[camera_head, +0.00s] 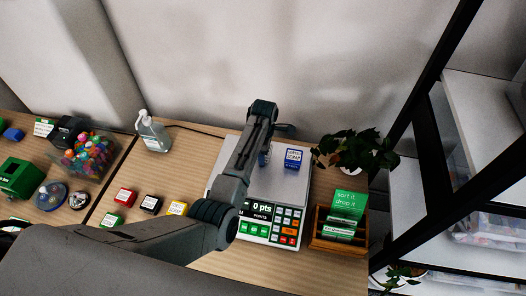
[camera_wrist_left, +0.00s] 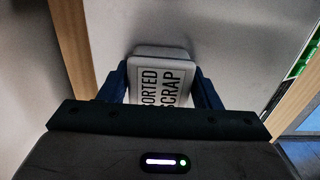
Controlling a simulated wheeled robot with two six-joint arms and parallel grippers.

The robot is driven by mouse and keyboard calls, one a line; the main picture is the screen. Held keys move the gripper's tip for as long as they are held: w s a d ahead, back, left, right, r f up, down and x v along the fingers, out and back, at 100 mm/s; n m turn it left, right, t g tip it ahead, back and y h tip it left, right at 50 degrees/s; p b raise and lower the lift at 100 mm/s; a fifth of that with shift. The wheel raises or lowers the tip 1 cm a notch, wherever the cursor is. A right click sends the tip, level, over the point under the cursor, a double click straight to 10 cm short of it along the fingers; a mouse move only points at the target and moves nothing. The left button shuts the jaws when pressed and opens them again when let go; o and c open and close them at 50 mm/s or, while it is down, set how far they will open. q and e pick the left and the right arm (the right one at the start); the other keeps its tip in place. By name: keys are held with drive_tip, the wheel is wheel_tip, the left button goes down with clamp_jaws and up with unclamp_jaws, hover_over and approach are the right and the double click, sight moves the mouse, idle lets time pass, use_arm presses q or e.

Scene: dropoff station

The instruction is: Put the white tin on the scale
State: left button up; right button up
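The white tin (camera_wrist_left: 158,52), with a black-lettered label, sits between the blue fingers of my left gripper (camera_wrist_left: 160,82) in the left wrist view. Both fingers lie against its sides. In the head view my left arm reaches over the scale (camera_head: 225,178) and hides most of the gripper and the white tin. The scale has a pale plate, and its display reads 0 pts. Whether the white tin touches the plate cannot be told. A blue tin (camera_head: 291,158) with a white label stands on the plate to the right of my arm. My right gripper is out of view.
A plant (camera_head: 357,150) and a wooden card holder (camera_head: 338,243) stand at the right.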

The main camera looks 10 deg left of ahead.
use_arm(q)
drive_tip(key=shift+o, duration=1.3)
drive_tip(key=shift+s+d, duration=0.1)
drive_tip(key=shift+d, duration=0.1)
drive_tip(key=shift+d+r, duration=0.1)
drive_tip(key=shift+r, duration=0.05)
drive_tip(key=shift+s, duration=0.1)
drive_tip(key=shift+r, duration=0.1)
drive_tip(key=shift+r+b, duration=0.3)
drive_tip(key=shift+r, duration=0.05)
wheel_tip(320, 180, up, 10)
drive_tip(key=b, duration=0.3)
drive_tip(key=shift+f, duration=0.25)
drive_tip(key=shift+r, duration=0.8)
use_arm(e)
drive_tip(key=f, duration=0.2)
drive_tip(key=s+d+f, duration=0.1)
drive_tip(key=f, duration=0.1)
